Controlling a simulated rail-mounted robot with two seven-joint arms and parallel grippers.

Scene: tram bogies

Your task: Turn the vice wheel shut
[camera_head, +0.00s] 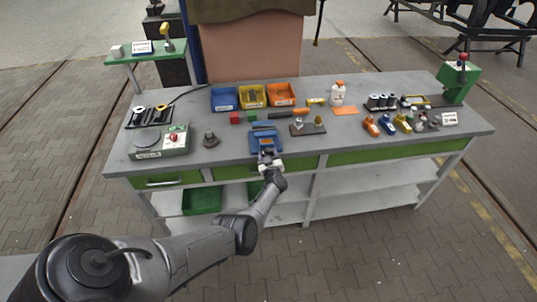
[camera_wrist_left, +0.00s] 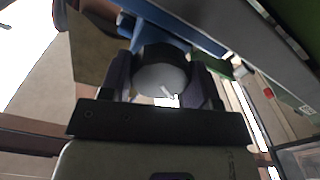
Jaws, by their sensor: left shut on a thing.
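The blue vice (camera_head: 265,142) stands at the front edge of the grey workbench, and part of it shows in the left wrist view (camera_wrist_left: 190,32). Its rounded grey wheel (camera_wrist_left: 161,77) lies between the two dark fingers of my left gripper (camera_head: 268,161). The gripper is shut on the wheel from the front of the bench, with a finger on each side. In the head view the gripper mostly hides the wheel. The gap between the vice jaws is too small to judge. My right gripper is in neither view.
On the workbench (camera_head: 190,108), blue (camera_head: 225,98), yellow (camera_head: 252,95) and orange (camera_head: 281,94) bins stand behind the vice. A green-grey device (camera_head: 160,143) is at left; several orange and yellow parts lie at right. Green drawers (camera_head: 380,152) run below the front edge.

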